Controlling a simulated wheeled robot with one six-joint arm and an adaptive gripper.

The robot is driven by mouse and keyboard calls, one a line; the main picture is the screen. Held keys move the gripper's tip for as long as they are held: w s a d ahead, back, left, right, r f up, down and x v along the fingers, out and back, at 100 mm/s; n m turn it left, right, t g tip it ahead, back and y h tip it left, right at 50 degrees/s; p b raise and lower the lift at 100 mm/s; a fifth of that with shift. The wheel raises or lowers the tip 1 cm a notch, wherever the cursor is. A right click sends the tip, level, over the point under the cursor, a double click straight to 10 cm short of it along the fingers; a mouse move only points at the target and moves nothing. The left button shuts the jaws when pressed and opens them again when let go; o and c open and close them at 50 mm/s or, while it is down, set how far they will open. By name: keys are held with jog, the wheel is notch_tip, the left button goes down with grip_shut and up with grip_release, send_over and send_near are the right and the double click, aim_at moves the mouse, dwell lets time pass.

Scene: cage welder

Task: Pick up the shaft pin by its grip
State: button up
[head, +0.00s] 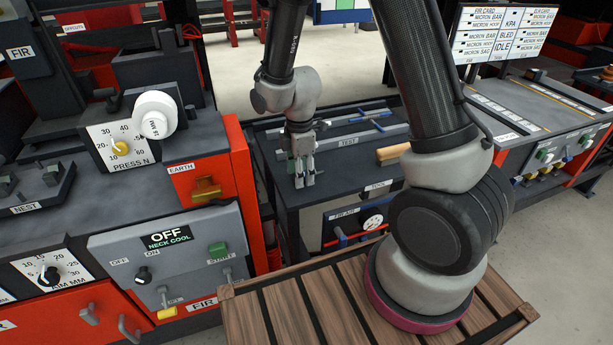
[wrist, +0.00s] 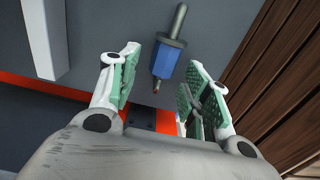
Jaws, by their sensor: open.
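The likely shaft pin shows in the wrist view: a blue grip (wrist: 165,62) with a grey collar and a grey metal shaft (wrist: 179,20) reaching up the picture. Its lower end has a small reddish tip. My gripper (wrist: 157,88) is open, with one green-padded finger to each side of the line of the pin. The blue grip appears beyond the fingers, a little nearer the right one, and nothing is held. In the head view my gripper (head: 305,180) points down over the near left part of the dark bench. I cannot pick out this pin there; my gripper may hide it.
The dark bench (head: 352,152) carries blue-ended rods (head: 368,118), a TEST plate and a tan block (head: 393,153). A gauge (head: 372,222) is on its front. An orange-edged machine (head: 243,170) stands close left, with a white knob (head: 155,114). Another console (head: 540,110) stands right.

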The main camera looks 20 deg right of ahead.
jog(key=shift+f, duration=0.2)
grip_shut()
jog(key=c, duration=1)
grip_release()
jog(key=shift+c, duration=0.2)
